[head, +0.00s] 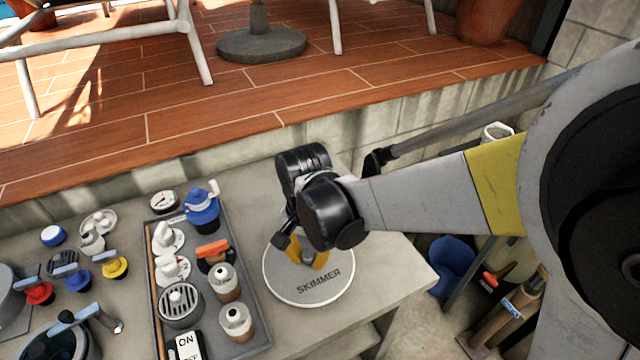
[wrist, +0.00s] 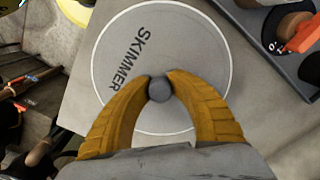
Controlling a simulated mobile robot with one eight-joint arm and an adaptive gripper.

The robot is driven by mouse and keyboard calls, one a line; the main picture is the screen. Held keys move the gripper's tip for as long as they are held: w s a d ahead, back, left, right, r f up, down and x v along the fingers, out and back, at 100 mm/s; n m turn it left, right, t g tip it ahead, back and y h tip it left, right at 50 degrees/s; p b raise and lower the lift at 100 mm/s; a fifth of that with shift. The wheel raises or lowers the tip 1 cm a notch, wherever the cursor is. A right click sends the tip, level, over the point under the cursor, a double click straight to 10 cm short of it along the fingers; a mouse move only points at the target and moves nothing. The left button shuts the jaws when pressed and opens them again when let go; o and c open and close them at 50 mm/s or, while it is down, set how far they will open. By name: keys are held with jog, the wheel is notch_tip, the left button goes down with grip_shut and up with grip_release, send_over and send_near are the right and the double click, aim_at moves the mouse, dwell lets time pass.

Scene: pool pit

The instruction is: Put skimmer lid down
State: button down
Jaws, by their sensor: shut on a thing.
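The skimmer lid (head: 322,287) is a round grey disc with a white rim and the word SKIMMER. It appears to lie flat on the grey bench top, near its right end and right of the tray. The wrist view shows the lid (wrist: 184,58) with a small round grey knob (wrist: 160,89) at its middle. My gripper (wrist: 160,88) has its yellow fingers shut on the knob from both sides. In the head view my gripper (head: 312,258) is over the lid and hides part of it. Whether a small gap lies under the lid is hard to tell.
A dark tray (head: 232,262) with valves, a gauge and fittings stands close left of the lid. The bench (head: 393,277) is bare to the right, up to its edge. A block wall (head: 430,115) rises behind. A blue bucket (head: 452,262) and tools stand below on the right.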

aim_at(309, 268)
notch_tip(309, 268, down, 4)
jog(key=shift+f+b, duration=0.1)
jog(key=shift+b, duration=0.85)
jog(key=shift+r, duration=0.2)
jog(key=shift+f, duration=0.1)
jog(key=c, duration=1.7)
grip_release()
jog(key=shift+f, duration=0.1)
jog(key=o, duration=0.4)
jog(key=shift+o, duration=0.2)
